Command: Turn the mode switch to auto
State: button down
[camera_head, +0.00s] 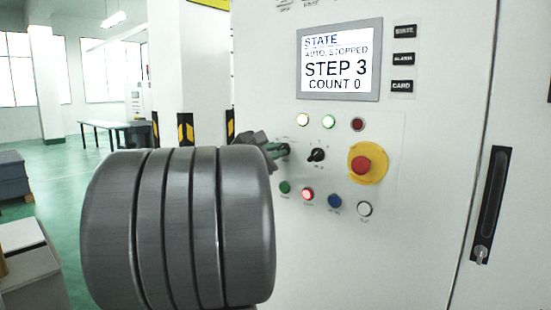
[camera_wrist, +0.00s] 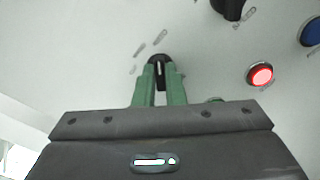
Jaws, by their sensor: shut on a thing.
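The mode switch (camera_wrist: 159,62) is a black rotary knob with a white pointer line on the light panel. In the wrist view the line stands about upright; its small labels cannot be read. My gripper (camera_wrist: 160,78) has green fingers, one on each side of the knob, and is shut on it. In the head view my gripper (camera_head: 281,151) reaches the panel from the left and largely hides the knob. The screen (camera_head: 339,60) reads STATE, AUTO, STOPPED, STEP 3, COUNT 0.
A second black knob (camera_head: 317,155) sits just right of my gripper. A red emergency stop (camera_head: 362,166) on a yellow plate stands further right. Below are green, lit red (camera_head: 307,194), blue (camera_head: 334,201) and white buttons. Indicator lamps (camera_head: 327,122) sit above.

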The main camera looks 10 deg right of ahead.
dwell(0.4)
jog(key=c, duration=1.5)
grip_release()
jog(key=v, duration=1.3)
jog(key=shift+s+a, duration=0.25)
jog(key=shift+a, duration=0.05)
jog(key=x, duration=1.3)
jog(key=shift+w+d, duration=0.25)
jog(key=shift+d, duration=0.05)
